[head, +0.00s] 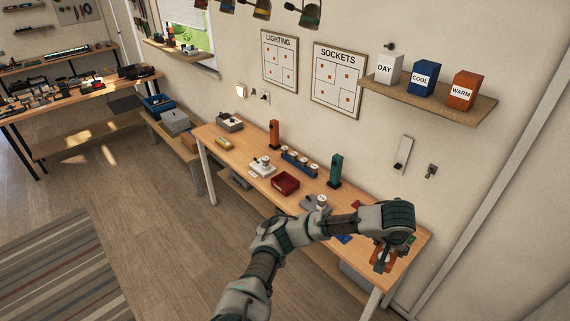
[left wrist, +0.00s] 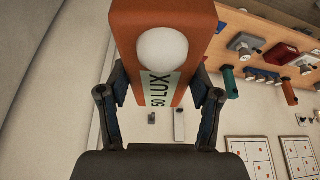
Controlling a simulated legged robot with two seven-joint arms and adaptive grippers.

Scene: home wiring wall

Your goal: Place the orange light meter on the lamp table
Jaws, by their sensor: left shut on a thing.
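My left gripper (head: 386,252) is over the right end of the long wooden table (head: 236,143), the likely lamp table. It is shut on the orange light meter (left wrist: 122,20), which has a white dome and a "50 LUX" label and shows between the two fingers in the left wrist view. In the head view the hand and forearm largely hide the meter; only small orange-brown parts (head: 378,260) show below the hand. I cannot tell whether it touches the table. My right gripper is not in view.
The table holds an orange upright block (head: 274,133), a green upright block (head: 335,170), a dark red tray (head: 285,183), a white device (head: 262,167) and a row of round knobs (head: 299,162). A shelf (head: 440,100) with three labelled boxes is on the wall above.

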